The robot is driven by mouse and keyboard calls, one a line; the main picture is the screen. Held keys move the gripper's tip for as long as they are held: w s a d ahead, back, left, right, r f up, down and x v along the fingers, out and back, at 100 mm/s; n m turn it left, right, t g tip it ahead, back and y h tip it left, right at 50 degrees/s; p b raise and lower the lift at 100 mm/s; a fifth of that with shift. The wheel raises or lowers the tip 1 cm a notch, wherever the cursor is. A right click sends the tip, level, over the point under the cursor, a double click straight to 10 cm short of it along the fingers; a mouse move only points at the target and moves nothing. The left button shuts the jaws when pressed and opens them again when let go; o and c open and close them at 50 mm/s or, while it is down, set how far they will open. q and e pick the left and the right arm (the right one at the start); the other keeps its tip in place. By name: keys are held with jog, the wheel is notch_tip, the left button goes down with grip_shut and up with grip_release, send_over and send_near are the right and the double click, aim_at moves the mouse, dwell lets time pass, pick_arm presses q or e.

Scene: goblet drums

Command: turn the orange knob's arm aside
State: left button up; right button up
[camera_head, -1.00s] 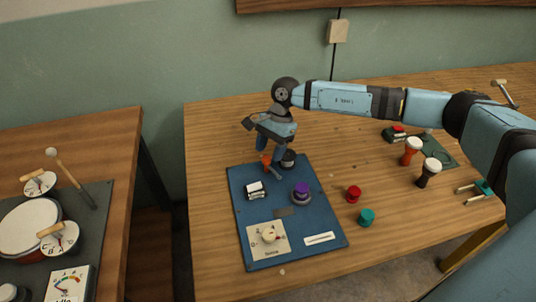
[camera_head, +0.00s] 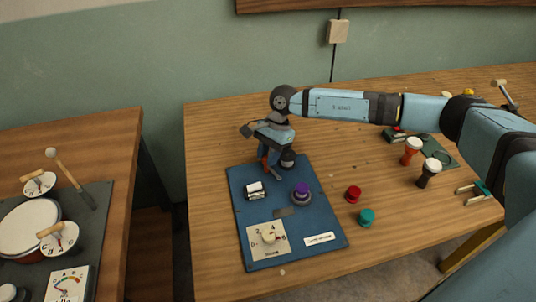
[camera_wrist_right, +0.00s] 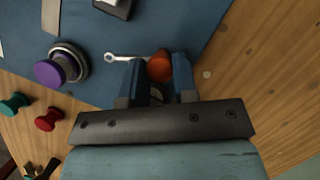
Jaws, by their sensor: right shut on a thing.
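The orange knob (camera_wrist_right: 160,66) sits near the far edge of the blue board (camera_head: 240,222). Its silver arm (camera_wrist_right: 124,57) points left in the right wrist view and ends in a small ring. My right gripper (camera_wrist_right: 160,74) is shut on the orange knob, with one blue finger on each side. In the head view my right gripper (camera_head: 270,168) points down over the board and hides most of the knob; only a sliver of orange shows. The knob's arm is hard to make out there. My left gripper is not in view.
The board also bears a purple knob (camera_head: 302,188), a white switch (camera_head: 255,190) and a cream dial (camera_head: 268,236). A red knob (camera_head: 354,194) and a teal knob (camera_head: 367,217) stand to its right. Goblet drums (camera_head: 411,150) stand farther right.

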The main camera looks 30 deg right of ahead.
jog(key=m, duration=0.2)
jog(key=m+t, duration=0.1)
jog(key=shift+s+m+t, duration=0.15)
jog(key=shift+m+t, duration=0.15)
jog(key=shift+m, duration=0.1)
jog(key=m+t, duration=0.1)
jog(key=m, duration=0.3)
jog(key=shift+s+t, duration=0.1)
jog(key=shift+t, duration=0.3)
jog(key=m+t, duration=0.1)
jog(key=m, duration=0.3)
jog(key=shift+h, duration=0.4)
jog(key=shift+s+a+m+t+h+b, duration=0.1)
jog(key=shift+m+t+h+b, duration=0.45)
jog(key=shift+m, duration=1.35)
jog(key=o, duration=0.9)
jog(key=shift+r, duration=0.15)
